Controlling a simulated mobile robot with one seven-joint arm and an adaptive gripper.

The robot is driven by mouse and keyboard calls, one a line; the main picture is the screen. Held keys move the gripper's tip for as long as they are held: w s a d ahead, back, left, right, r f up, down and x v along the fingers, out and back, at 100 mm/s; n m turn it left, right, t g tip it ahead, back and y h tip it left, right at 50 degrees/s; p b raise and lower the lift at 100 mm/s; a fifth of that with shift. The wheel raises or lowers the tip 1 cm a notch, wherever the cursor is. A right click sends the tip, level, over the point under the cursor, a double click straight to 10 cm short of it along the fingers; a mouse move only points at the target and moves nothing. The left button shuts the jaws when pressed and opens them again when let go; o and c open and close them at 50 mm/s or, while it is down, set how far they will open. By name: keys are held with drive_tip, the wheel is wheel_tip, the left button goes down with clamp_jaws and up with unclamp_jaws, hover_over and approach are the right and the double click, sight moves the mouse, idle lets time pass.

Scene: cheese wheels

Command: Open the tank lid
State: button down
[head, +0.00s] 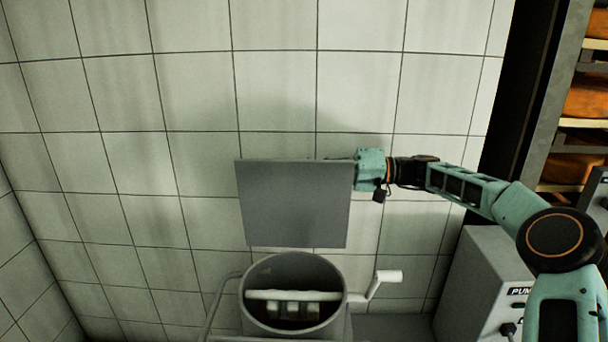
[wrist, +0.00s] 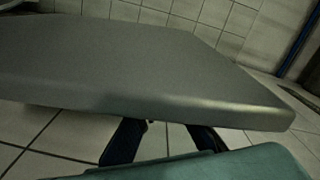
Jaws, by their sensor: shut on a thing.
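The tank lid (head: 295,203) is a flat grey square panel. In the head view it stands raised, nearly upright, above and behind the round tank (head: 250,312), whose mouth is uncovered. My gripper (head: 352,160) is at the lid's upper right corner, shut on the lid's edge. In the wrist view the lid (wrist: 130,62) fills the upper middle as a grey slab, with my gripper's dark fingers (wrist: 165,138) reaching under its near edge. The fingertips are hidden by the lid.
Inside the tank is a pale horizontal bar with blocks. A crank handle (head: 388,276) sticks out on the tank's right. A grey pump box (head: 478,275) stands at lower right. Shelves with orange cheese wheels (head: 585,97) are at far right. A tiled wall (head: 190,95) closes the back.

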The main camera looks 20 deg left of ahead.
drive_tip(key=shift+w+a+f, duration=0.1)
drive_tip(key=shift+w+f, duration=0.1)
drive_tip(key=shift+w, duration=0.4)
drive_tip(key=shift+w+a+f, duration=0.1)
drive_tip(key=shift+w+f, duration=0.05)
drive_tip(key=shift+w, duration=0.45)
drive_tip(key=c, duration=2)
unclamp_jaws()
drive_tip(key=shift+w+f, duration=0.1)
drive_tip(key=shift+c, duration=0.2)
drive_tip(key=shift+d, duration=0.1)
drive_tip(key=v, duration=1.2)
drive_tip(key=shift+d, duration=0.1)
